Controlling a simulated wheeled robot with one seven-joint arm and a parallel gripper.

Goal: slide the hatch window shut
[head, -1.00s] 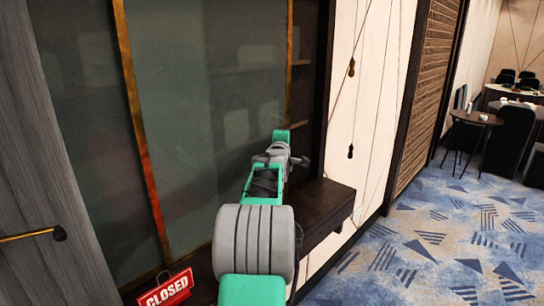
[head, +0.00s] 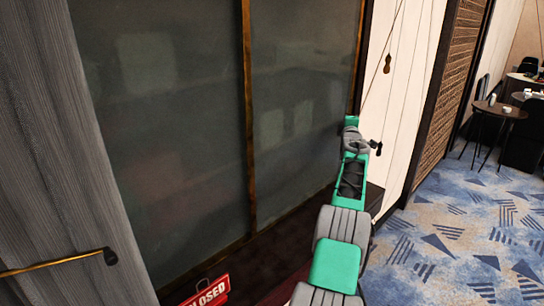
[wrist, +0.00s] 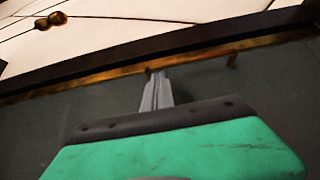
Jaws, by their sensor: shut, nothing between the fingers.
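The hatch window (head: 300,110) is grey, hazy glass with brass edges, on the wall in the head view. Its right brass edge (head: 358,60) lies along the dark right frame (head: 366,55), with no clear gap showing. Another brass upright (head: 248,130) stands farther left, with more glass beyond it. My arm hides the lower right corner.
A red CLOSED sign (head: 207,292) hangs low by the window. A dark ledge (head: 374,197) runs below the glass. A brass bar (head: 60,262) sticks out at left. Carpeted floor (head: 450,230) is open at right, with a round table (head: 500,110) and chairs farther back.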

